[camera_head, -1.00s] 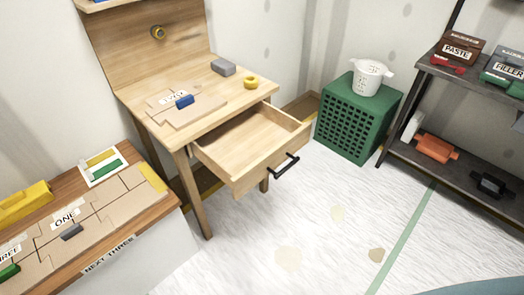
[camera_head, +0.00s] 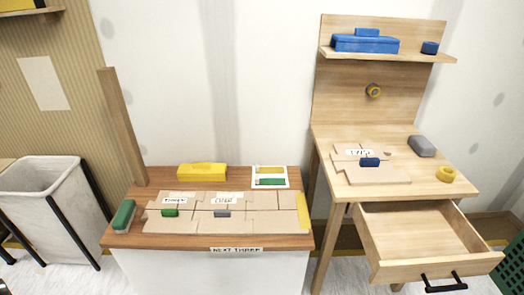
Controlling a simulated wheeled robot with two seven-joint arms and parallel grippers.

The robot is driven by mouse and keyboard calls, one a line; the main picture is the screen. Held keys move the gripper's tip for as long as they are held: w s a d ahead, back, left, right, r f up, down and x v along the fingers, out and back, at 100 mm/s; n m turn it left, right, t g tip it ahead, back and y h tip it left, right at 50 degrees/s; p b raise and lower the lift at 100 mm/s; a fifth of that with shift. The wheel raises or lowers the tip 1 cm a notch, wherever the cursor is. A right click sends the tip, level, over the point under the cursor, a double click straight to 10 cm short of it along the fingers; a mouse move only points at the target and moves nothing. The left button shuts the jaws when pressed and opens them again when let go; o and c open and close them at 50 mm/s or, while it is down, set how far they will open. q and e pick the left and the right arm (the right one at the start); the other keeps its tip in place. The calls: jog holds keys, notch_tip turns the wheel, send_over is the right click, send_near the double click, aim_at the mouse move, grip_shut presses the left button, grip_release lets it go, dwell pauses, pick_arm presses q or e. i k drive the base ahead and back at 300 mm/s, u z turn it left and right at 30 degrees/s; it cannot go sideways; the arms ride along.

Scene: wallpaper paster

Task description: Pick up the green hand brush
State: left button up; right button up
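A green block-shaped thing with a paler lower side (camera_head: 124,215), which looks like the green hand brush, lies at the left end of the low wooden-topped cabinet (camera_head: 275,238). A small green piece (camera_head: 170,212) sits on the tan panels (camera_head: 185,225) on the same cabinet. Another green strip lies in a white-framed tray (camera_head: 270,187) at the back right of that top. Neither of my grippers shows in the view.
A yellow box (camera_head: 202,171) stands at the cabinet's back. A wooden post (camera_head: 122,130) rises at its back left corner, and a grey bin (camera_head: 50,205) stands further left. On the right, a wooden desk (camera_head: 440,190) has its drawer (camera_head: 430,270) pulled open.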

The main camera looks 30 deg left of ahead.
aim_at(122, 221)
jog(key=u, duration=2.1)
